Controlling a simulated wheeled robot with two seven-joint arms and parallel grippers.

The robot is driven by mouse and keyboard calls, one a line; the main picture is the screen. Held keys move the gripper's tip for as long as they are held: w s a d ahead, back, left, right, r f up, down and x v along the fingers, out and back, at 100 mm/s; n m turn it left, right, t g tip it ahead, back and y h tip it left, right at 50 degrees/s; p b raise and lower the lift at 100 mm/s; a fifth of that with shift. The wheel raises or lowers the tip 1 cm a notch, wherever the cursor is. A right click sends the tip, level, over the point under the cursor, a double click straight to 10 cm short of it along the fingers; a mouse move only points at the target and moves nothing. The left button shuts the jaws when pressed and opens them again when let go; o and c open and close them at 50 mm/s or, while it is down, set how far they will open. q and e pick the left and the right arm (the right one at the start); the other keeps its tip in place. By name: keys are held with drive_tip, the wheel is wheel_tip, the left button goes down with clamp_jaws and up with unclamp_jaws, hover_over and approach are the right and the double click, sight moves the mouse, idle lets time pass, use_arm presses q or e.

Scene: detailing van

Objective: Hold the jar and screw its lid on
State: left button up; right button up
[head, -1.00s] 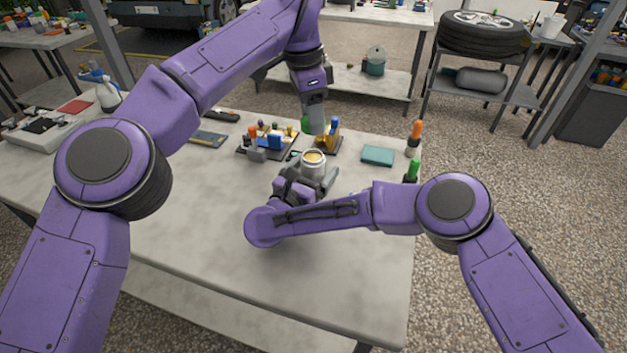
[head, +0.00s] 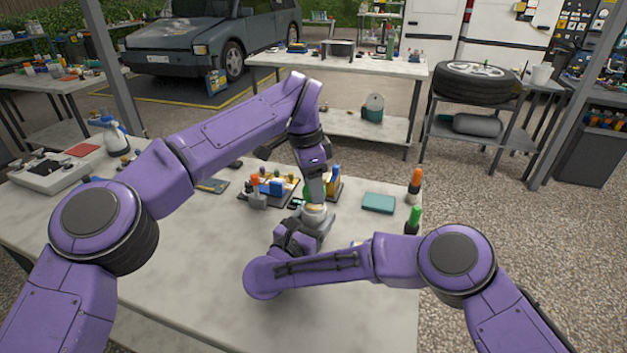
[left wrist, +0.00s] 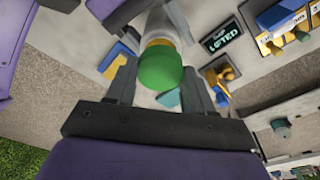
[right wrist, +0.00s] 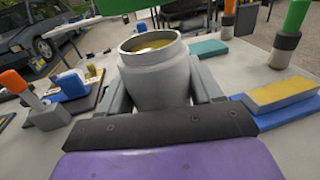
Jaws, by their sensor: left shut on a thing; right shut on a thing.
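The grey jar (head: 318,221) is upright above the table, with its mouth open and a gold-coloured inside showing in the right wrist view (right wrist: 160,80). My right gripper (right wrist: 165,98) is shut around the jar's body. My left gripper (head: 314,195) points down over the jar and is shut on the green lid (left wrist: 160,70). The lid also shows at the top edge of the right wrist view (right wrist: 120,6), above the jar's mouth and apart from it. In the head view the left gripper hides most of the lid.
A tray of small coloured items (head: 272,187) stands behind and left of the jar. The front left of the table (head: 190,250) is clear.

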sight(314, 224)
idle(0.4)
use_arm(q)
drive_tip(key=shift+f, duration=0.9)
drive_tip(key=shift+f, duration=0.55)
drive_tip(key=m, duration=0.2)
drive_tip(key=shift+m, duration=0.4)
drive_tip(key=m+g, duration=0.1)
drive_tip(key=m, duration=0.8)
drive_tip(key=shift+w+d+y, duration=0.1)
drive_tip(key=shift+y, duration=0.2)
drive_tip(key=m, duration=0.5)
drive_tip(key=shift+g+y, duration=0.3)
drive_tip(key=shift+g, duration=0.1)
